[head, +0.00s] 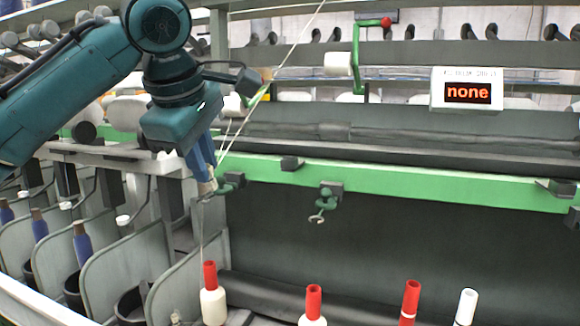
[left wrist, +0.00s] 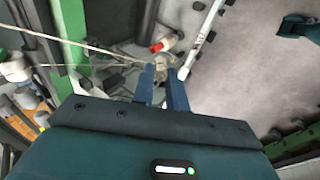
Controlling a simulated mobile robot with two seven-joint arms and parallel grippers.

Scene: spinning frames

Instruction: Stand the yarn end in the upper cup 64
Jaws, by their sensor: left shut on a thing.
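My left gripper (head: 207,187) is at the green rail, left of centre in the head view. Its blue fingers are shut on the yarn end; they also show in the left wrist view (left wrist: 162,75). The pale yarn (head: 236,128) slants from the top of the head view down to the fingers. In the left wrist view the yarn (left wrist: 75,42) comes in from the left towards the fingertips. A thin strand hangs below the gripper towards a red-topped bobbin (head: 212,305). I cannot tell which part is upper cup 64; no such number is readable.
The green rail (head: 400,180) crosses the machine, with a dark hook holder (head: 326,200) right of the gripper. Other bobbins (head: 313,305) stand at the bottom. Grey dividers (head: 110,270) fill the lower left. A display (head: 467,92) reads "none".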

